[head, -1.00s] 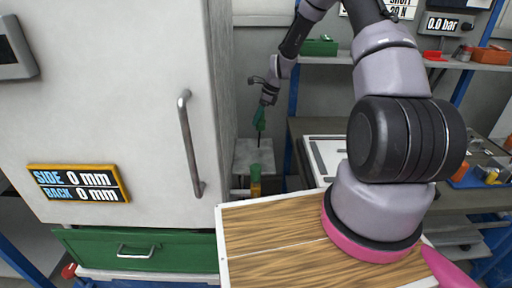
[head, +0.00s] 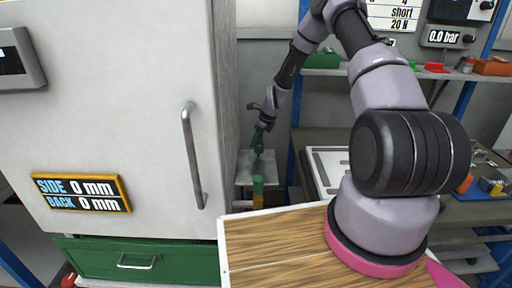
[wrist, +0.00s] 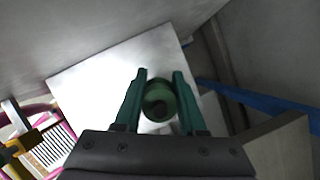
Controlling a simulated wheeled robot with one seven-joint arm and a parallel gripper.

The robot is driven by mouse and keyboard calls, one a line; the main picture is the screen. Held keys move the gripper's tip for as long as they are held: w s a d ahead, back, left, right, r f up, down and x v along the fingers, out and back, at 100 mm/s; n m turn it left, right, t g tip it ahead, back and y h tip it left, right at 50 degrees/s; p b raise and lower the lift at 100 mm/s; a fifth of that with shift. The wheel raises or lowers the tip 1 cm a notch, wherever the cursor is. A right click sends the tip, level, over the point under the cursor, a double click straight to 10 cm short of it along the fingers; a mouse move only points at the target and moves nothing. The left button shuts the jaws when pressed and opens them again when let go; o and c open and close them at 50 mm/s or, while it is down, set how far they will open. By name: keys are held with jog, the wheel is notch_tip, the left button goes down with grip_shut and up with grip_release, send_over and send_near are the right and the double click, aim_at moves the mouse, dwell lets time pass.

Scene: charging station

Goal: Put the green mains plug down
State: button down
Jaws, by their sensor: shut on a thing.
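My gripper (head: 259,143) is low over a pale metal plate (head: 246,166) in the narrow space right of the grey cabinet. In the wrist view its two green fingers (wrist: 158,92) stand on either side of the round green mains plug (wrist: 159,103) and are shut on it. The plug shows end-on there, with a dark centre. The plate (wrist: 100,75) lies behind it in that view. In the head view the plug is too small to tell from the fingers. I cannot tell whether it touches the plate.
The grey cabinet (head: 110,120) with its upright handle (head: 192,155) closes in the left side. A green and yellow object (head: 258,188) stands in front of the plate. A wooden board (head: 275,245) is nearer. A workbench with a white-framed tray (head: 325,170) is on the right.

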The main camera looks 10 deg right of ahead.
jog(key=shift+f, duration=1.3)
jog(key=shift+f, duration=0.15)
jog(key=shift+c, duration=2.4)
grip_release()
